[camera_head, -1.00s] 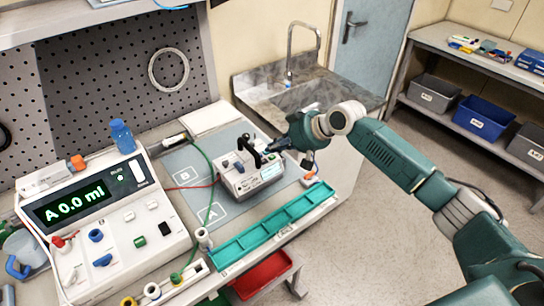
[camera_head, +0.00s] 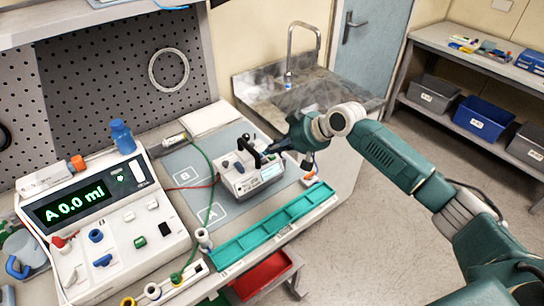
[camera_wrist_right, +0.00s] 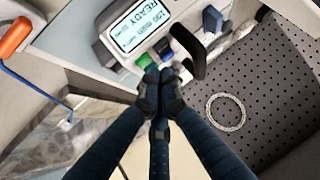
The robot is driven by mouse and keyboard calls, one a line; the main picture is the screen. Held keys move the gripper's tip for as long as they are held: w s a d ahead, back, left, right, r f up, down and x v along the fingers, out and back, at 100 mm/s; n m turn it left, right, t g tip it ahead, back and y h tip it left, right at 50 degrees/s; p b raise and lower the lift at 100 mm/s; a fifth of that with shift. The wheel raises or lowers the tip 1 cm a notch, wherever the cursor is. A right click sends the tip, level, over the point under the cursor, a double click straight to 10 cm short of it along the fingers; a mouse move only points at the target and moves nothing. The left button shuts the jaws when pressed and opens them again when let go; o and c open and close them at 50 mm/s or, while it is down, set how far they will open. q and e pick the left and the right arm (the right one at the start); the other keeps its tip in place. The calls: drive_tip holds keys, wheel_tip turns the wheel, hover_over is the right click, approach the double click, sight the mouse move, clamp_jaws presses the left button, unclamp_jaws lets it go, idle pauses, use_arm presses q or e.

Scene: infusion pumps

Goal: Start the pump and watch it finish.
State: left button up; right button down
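The infusion pump (camera_head: 240,186) is a small grey-white box with a black handle, standing on the mat at the back of the bench. In the right wrist view its screen (camera_wrist_right: 138,22) reads READY, with smaller figures beside it. A green button (camera_wrist_right: 143,61) and a blue knob (camera_wrist_right: 212,18) show on the pump. My right gripper (camera_wrist_right: 160,78) has its dark fingers together, with nothing between them. The tips are close beside the green button; I cannot tell whether they touch it. In the head view the right gripper (camera_head: 276,147) is at the pump's back right. My left gripper is not in view.
A large measuring unit (camera_head: 110,225) at left shows "A 0.0 ml". A blue-capped bottle (camera_head: 122,137) stands on it. Red and green lines run between it and the pump. A teal tray (camera_head: 275,225) lies along the bench's front edge. The mat (camera_head: 185,165) has areas marked A and B.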

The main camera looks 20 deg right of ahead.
sight(275, 159)
drive_tip(key=shift+f, duration=0.3)
drive_tip(key=shift+f, duration=0.45)
idle(0.8)
drive_tip(key=shift+r+p, duration=0.8)
drive_tip(key=shift+r, duration=0.05)
drive_tip(key=shift+r, duration=0.1)
wheel_tip(275, 159, up, 5)
drive_tip(key=p, duration=0.4)
drive_tip(key=shift+p, duration=0.4)
drive_tip(key=shift+s+d, duration=0.1)
